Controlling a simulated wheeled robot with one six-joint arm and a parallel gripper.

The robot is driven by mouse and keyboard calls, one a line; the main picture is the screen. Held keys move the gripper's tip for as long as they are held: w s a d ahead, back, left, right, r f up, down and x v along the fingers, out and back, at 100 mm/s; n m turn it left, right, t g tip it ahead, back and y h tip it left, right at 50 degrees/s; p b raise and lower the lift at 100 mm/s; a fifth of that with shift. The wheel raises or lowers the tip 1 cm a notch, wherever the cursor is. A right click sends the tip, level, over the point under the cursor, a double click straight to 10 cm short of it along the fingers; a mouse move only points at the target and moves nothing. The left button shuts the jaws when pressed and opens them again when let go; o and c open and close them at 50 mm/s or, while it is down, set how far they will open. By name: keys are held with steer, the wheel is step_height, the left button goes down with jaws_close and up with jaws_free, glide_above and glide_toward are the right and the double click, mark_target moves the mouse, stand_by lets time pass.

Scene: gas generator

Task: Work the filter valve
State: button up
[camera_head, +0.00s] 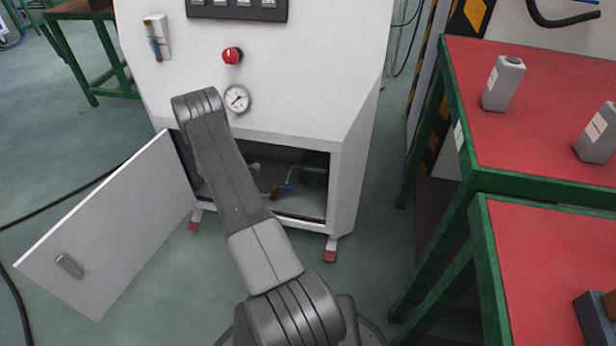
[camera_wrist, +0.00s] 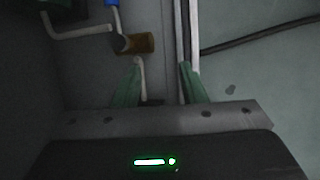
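The open compartment at the bottom of the white generator cabinet (camera_head: 300,112) holds pipes, a brass-coloured fitting (camera_head: 275,193) and a small blue valve handle (camera_head: 290,186). In the wrist view the brass fitting (camera_wrist: 135,43) lies above the left finger, with part of a blue handle (camera_wrist: 112,3) at the top edge, joined by a grey stem. My gripper (camera_wrist: 160,72) has its two green fingers apart, and nothing is visibly gripped. A thin pale rod or pipe shows beside the left finger. In the head view my arm hides the gripper.
The cabinet door (camera_head: 110,225) stands open to the left. Its edge or the frame (camera_wrist: 184,45) runs close to my right finger. A red knob (camera_head: 232,55) and a gauge (camera_head: 237,98) sit on the front. Red-topped tables (camera_head: 550,150) with grey bottles stand on the right.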

mark_target(292, 186)
steer(key=d+b, duration=0.1)
steer(key=d, duration=0.3)
steer(key=w+d+b, duration=0.1)
steer(key=d, duration=0.3)
steer(key=d+b, duration=0.1)
steer(key=d, duration=0.3)
steer(key=shift+w+d, duration=0.15)
steer(key=shift+w, duration=0.15)
steer(key=shift+d+f+b, duration=0.15)
steer(key=shift+f+b, duration=0.15)
steer(key=shift+f, duration=0.25)
jaws_close()
